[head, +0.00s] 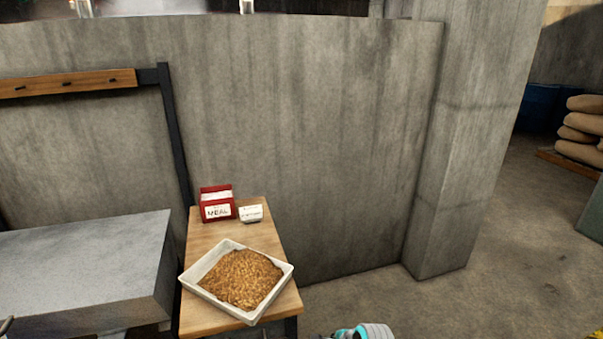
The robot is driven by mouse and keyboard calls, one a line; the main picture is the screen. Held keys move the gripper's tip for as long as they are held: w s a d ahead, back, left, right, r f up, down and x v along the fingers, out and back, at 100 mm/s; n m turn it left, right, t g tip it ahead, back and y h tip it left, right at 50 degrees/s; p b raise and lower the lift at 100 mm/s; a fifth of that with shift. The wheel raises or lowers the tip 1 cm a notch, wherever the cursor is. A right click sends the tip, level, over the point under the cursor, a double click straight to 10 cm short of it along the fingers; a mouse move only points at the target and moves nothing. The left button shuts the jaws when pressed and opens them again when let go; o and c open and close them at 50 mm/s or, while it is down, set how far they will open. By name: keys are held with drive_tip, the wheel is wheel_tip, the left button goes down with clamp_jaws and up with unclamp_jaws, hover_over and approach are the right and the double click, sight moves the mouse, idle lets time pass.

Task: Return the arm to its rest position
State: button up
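My gripper is not in view. A white and teal rounded part (365,332), which looks like a piece of my arm, shows at the bottom edge, right of the small wooden table (210,237). It is cut off by the frame, so the arm's pose cannot be told. A white tray (204,290) filled with brown grain (242,279) sits slantwise on the front of the table, apart from that part. Behind the tray stand a red box (216,194) labelled MEAL and a small white container (251,213).
A grey block-like bench (85,260) stands left of the table. A concrete wall (310,130) and pillar (470,150) stand behind. A wooden peg rail (68,82) is at upper left. The floor (500,290) at right is open, with stacked sacks (582,130) farther back.

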drive_tip(key=s+d+f+n+t+h, duration=0.1)
drive_tip(key=s+d+f+n, duration=0.1)
drive_tip(key=s+f, duration=0.3)
drive_tip(key=s+d+f+n+t, duration=0.1)
drive_tip(key=s+f, duration=0.1)
drive_tip(key=s, duration=0.6)
drive_tip(key=s+d+n+t+h, duration=0.1)
drive_tip(key=s+d+n, duration=0.15)
drive_tip(key=s, duration=0.55)
drive_tip(key=s+d+n+t, duration=0.2)
drive_tip(key=s+n, duration=0.1)
drive_tip(key=s, duration=0.5)
drive_tip(key=s+d+r+n+t+h, duration=0.1)
drive_tip(key=s+r+n+t, duration=0.3)
drive_tip(key=s+r, duration=1.8)
drive_tip(key=d+r+n, duration=0.1)
drive_tip(key=n, duration=0.4)
drive_tip(key=shift+s+d+r+n+h, duration=0.15)
drive_tip(key=shift+s+r+n+h, duration=0.1)
drive_tip(key=shift+r+n+h, duration=0.15)
